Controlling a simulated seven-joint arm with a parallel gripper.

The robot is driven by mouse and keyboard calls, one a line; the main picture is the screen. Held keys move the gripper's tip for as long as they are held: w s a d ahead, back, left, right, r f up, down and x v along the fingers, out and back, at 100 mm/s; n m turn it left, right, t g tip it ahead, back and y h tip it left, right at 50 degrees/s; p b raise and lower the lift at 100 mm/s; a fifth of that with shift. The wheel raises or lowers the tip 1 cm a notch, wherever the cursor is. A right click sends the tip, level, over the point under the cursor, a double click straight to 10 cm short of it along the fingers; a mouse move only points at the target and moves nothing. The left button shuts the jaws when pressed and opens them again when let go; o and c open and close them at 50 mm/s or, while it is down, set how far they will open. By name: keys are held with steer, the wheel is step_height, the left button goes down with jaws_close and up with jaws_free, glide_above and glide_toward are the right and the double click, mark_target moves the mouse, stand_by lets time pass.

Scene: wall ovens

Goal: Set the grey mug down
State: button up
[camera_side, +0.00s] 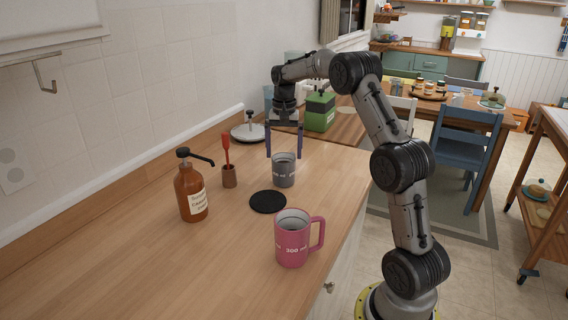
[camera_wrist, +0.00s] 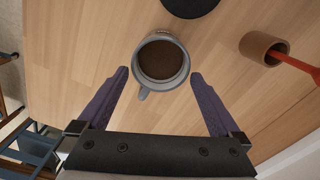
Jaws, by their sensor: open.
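The grey mug (camera_side: 284,172) stands upright on the wooden counter (camera_side: 200,265), behind a round black coaster (camera_side: 268,202). In the wrist view the mug (camera_wrist: 162,62) shows from above with brown inside it, its handle pointing toward my gripper. The black coaster (camera_wrist: 190,5) is cut off at the top of that view, apart from the mug. My gripper (camera_side: 283,155) is over the mug, fingers pointing down. In the wrist view my gripper (camera_wrist: 159,74) is open, one purple finger on each side of the mug, with gaps showing between fingers and mug.
A pink mug (camera_side: 293,240) stands near the counter's front edge. A brown soap bottle (camera_side: 190,188) and a small brown pot (camera_side: 229,177) with a red utensil stand left of the coaster. A green box (camera_side: 320,112) stands farther back. The front left counter is clear.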

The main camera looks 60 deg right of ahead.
step_height(320, 180, up, 6)
steer(key=s+a+r+n+t, duration=0.1)
steer(key=s+a+r+n, duration=0.25)
steer(key=a, duration=0.55)
steer(key=s+a+r+n+t, duration=0.1)
steer(key=s+a+r+n, duration=0.25)
steer(key=a, duration=0.45)
steer(key=s+a+f+n+t, duration=0.1)
steer(key=s+a+f+n, duration=0.1)
steer(key=s+a, duration=0.4)
steer(key=s+a+f+n+t, duration=0.2)
steer(key=s+a, duration=0.4)
steer(key=s, duration=0.5)
steer(key=shift+s+f+n+t, duration=0.25)
steer(key=shift+f+n, duration=0.35)
steer(key=shift+n, duration=0.6)
steer(key=shift+s+a+f, duration=0.15)
steer(key=shift+s+f, duration=0.1)
steer(key=shift+f, duration=0.1)
steer(key=c, duration=1.1)
